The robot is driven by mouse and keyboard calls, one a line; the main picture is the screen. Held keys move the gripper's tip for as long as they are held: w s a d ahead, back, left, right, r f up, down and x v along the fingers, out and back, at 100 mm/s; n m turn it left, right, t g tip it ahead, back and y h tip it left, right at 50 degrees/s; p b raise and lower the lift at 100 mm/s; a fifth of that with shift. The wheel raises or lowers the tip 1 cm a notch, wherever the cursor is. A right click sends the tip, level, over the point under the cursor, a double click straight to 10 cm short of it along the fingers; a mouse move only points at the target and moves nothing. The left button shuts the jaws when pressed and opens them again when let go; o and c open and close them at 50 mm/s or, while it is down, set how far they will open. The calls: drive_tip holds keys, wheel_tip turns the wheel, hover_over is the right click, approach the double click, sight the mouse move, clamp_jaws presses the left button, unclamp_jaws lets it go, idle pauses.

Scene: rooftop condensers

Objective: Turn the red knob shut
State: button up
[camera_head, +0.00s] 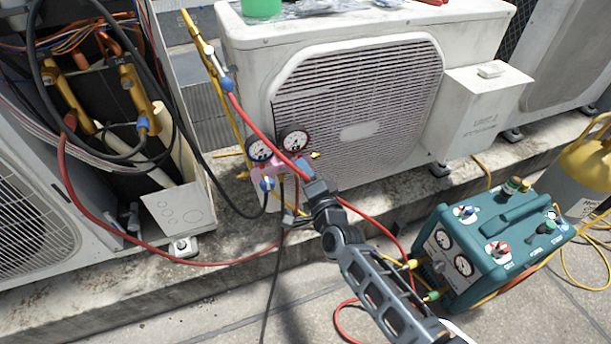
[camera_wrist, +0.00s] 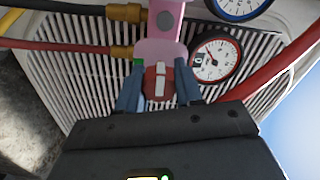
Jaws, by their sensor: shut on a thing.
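The red knob (camera_wrist: 151,83) with a white stripe shows in the wrist view, at the end of a pink manifold (camera_wrist: 165,22). The stripe runs roughly up and down in that picture. The two blue-grey fingers of my gripper (camera_wrist: 160,66) are shut on the knob, one on each side. In the head view my gripper (camera_head: 305,174) is at the right side of the manifold, which hangs before the condenser grille. The knob is hidden there behind my gripper. A blue knob (camera_head: 267,184) shows on the manifold's left side.
Two dial gauges sit on the manifold, the left one (camera_head: 259,149) and the right one (camera_head: 295,140). Red hoses (camera_head: 245,115) and yellow hoses run close by. A teal machine (camera_head: 470,275) with its own knobs stands right of my arm. A white condenser (camera_head: 365,30) stands behind.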

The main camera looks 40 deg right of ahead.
drive_tip(key=m+b, duration=0.1)
drive_tip(key=m, duration=0.3)
drive_tip(key=shift+d+f+m+b, duration=0.1)
drive_tip(key=shift+d+m+b, duration=0.05)
drive_tip(key=shift+m+b, duration=0.25)
drive_tip(key=m+b, duration=0.1)
drive_tip(key=m, duration=0.3)
drive_tip(key=shift+f+m, duration=0.1)
drive_tip(key=shift+m, duration=0.2)
drive_tip(key=m+b, duration=0.1)
drive_tip(key=m, duration=0.3)
drive_tip(key=shift+f+m, duration=0.1)
drive_tip(key=shift+m, duration=0.2)
drive_tip(key=shift+m+b, duration=0.7)
drive_tip(key=shift+m, duration=1.5)
drive_tip(key=shift+f, duration=0.1)
drive_tip(key=shift+s, duration=0.1)
drive_tip(key=o, duration=0.8)
drive_tip(key=shift+c, duration=0.2)
drive_tip(key=shift+o, duration=1.3)
drive_tip(key=shift+a, duration=0.2)
